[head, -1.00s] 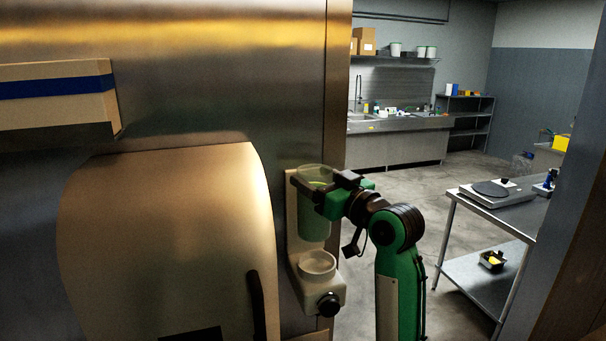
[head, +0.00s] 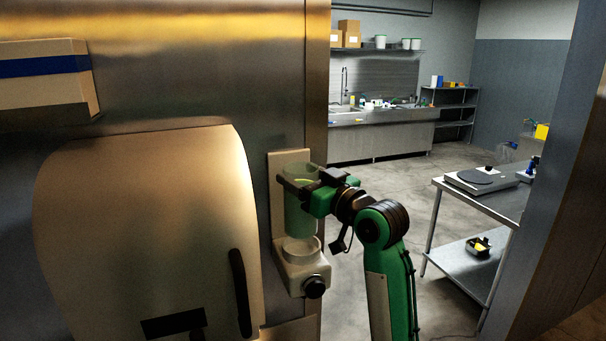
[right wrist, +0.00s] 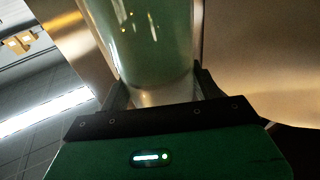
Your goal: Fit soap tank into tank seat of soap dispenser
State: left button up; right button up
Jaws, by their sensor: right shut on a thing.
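The soap tank (head: 299,213) is a translucent green cup, upright in the head view. My right gripper (head: 304,183) is shut around its upper part. The soap dispenser (head: 304,271) is a cream-white wall unit with a tall back plate and a dark knob. Its tank seat (head: 302,250) is a round white cup right under the tank. The tank's lower end is at the seat's rim; I cannot tell whether it touches or is inside. In the right wrist view the tank (right wrist: 150,45) stands between the fingers (right wrist: 162,92). My left gripper is not in view.
The dispenser is on a steel wall panel beside a large rounded metal housing (head: 140,230). A white box with a blue band (head: 45,75) juts out at upper left. A steel table (head: 480,195) stands at right, with open floor between.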

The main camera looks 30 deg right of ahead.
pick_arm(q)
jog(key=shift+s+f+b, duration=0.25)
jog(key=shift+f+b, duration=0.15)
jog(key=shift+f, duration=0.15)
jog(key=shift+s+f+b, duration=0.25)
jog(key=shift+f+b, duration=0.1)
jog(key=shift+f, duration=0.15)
pick_arm(e)
jog(key=shift+f, duration=1.5)
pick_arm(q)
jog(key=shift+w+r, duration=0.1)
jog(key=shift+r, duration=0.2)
pick_arm(e)
jog(key=shift+s, duration=0.1)
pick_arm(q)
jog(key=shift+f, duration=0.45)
pick_arm(e)
jog(key=shift+f, duration=1.3)
dwell(0.7)
jog(key=o, duration=1.9)
jog(key=shift+c, duration=0.2)
pick_arm(q)
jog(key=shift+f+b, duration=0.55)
jog(key=shift+b, duration=0.15)
pick_arm(e)
jog(key=s+d+f, duration=0.1)
jog(key=s, duration=0.6)
jog(key=shift+s, duration=0.4)
jog(key=shift+d, duration=0.1)
